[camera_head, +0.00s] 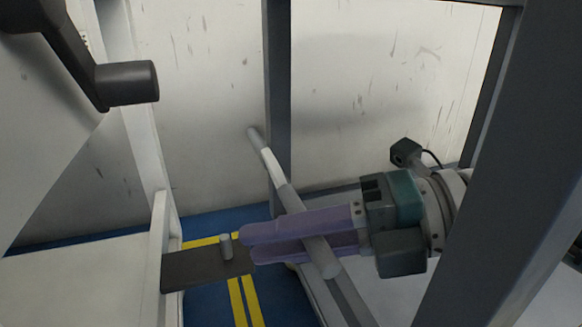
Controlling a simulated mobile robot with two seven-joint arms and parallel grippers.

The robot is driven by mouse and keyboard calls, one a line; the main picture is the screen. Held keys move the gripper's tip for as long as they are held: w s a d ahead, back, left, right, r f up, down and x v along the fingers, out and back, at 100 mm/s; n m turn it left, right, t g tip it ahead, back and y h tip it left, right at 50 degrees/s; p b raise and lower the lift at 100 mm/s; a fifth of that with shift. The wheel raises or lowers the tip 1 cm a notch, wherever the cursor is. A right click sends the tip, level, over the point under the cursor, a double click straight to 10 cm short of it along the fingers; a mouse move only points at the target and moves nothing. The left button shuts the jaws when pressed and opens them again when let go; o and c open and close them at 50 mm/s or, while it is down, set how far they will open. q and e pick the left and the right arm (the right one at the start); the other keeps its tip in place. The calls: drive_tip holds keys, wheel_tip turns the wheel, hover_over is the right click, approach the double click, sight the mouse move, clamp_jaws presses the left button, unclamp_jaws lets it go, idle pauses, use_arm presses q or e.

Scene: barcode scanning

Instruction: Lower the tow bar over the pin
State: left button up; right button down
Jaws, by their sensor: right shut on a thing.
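The pin (226,246) is a short grey upright cylinder on a dark flat plate (200,272), left of centre and low in the head view. A grey-white bar, which looks like the tow bar (266,160), slants from the upper middle down to the right. My right gripper (247,244) comes in from the right, with long purple fingers shut on this bar. The fingers hide part of the bar. The fingertips reach past the bar to the left, close to the pin in the picture. The bar and pin appear apart. My left gripper is not in view.
A dark upright post (278,90) stands behind the bar, and a thick grey post (480,170) stands at the right. A scuffed white wall (200,110) is at the back. Blue floor (205,305) with yellow lines shows below the plate.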

drive_tip(key=a+f, duration=0.1)
drive_tip(key=s+a+f, duration=0.1)
drive_tip(key=shift+a+f+b, duration=0.2)
drive_tip(key=shift+a+b, duration=0.1)
drive_tip(key=shift+a, duration=0.1)
drive_tip(key=c, duration=1.2)
unclamp_jaws()
drive_tip(key=shift+d, duration=0.1)
drive_tip(key=o, duration=0.4)
drive_tip(key=shift+w+d+r, duration=0.1)
drive_tip(key=shift+w+d, duration=0.1)
drive_tip(key=shift+d, duration=0.3)
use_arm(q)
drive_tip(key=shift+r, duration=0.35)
use_arm(e)
drive_tip(key=shift+o, duration=0.2)
drive_tip(key=shift+a+r, duration=0.1)
drive_tip(key=shift+s, duration=0.1)
drive_tip(key=shift+r, duration=0.15)
